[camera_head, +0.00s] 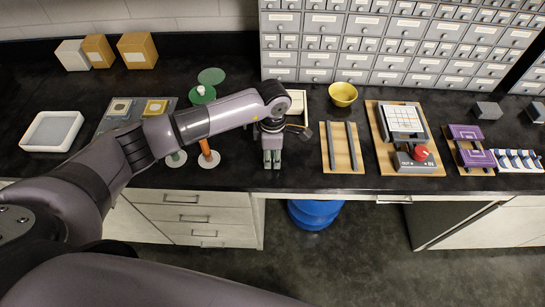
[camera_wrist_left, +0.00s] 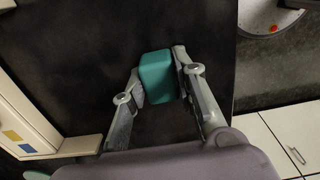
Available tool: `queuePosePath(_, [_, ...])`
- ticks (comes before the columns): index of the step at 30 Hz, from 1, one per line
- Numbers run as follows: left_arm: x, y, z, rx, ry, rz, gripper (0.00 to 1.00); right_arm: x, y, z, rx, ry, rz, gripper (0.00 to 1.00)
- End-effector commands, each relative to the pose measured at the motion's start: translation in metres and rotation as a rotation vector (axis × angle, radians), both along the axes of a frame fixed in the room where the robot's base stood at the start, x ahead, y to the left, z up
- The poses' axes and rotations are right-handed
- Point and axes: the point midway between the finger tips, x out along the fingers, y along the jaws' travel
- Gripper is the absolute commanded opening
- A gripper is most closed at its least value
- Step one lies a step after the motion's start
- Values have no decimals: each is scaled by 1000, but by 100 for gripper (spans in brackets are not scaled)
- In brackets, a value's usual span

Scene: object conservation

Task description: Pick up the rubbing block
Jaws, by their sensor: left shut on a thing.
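The rubbing block is a small teal block (camera_wrist_left: 158,77) with rounded edges, seen between the finger pads in the left wrist view. My left gripper (camera_head: 272,160) points down over the front part of the black counter in the head view. It is shut on the block, with one finger on each side. In the head view the fingers mostly hide the block. I cannot tell whether its underside touches the counter. My right gripper is not in view.
A light wooden tray (camera_head: 300,98) lies just behind my left gripper. A wooden board with two dark bars (camera_head: 342,148) is to its right, and an orange-handled tool (camera_head: 208,153) to its left. The counter's front edge is close. A yellow bowl (camera_head: 343,94) stands behind.

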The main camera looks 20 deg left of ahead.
Motion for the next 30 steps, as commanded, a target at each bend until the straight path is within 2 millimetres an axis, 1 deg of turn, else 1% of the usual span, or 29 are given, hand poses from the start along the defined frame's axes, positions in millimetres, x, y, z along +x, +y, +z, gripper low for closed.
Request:
queuePosePath(1, [0, 0, 0, 0, 0, 0, 12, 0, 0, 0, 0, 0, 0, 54])
queuePosePath(6, [0, 0, 0, 0, -1, 0, 1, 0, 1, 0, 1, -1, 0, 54])
queuePosePath(7, [0, 0, 0, 0, -1, 0, 0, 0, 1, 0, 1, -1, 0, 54])
queuePosePath(14, [0, 0, 1, 0, -1, 0, 0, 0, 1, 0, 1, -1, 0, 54])
queuePosePath(19, [1, 0, 8, 0, -3, 1, 0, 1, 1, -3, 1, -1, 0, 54])
queuePosePath(23, [2, 0, 24, -1, -5, -1, 0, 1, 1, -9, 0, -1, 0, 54])
queuePosePath(26, [2, 0, 45, -1, -8, -2, 0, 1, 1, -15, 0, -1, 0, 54])
queuePosePath(29, [3, 0, 72, -1, -10, -1, 0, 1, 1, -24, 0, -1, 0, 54])
queuePosePath(30, [2, 0, 85, -1, -11, -2, 0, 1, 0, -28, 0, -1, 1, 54])
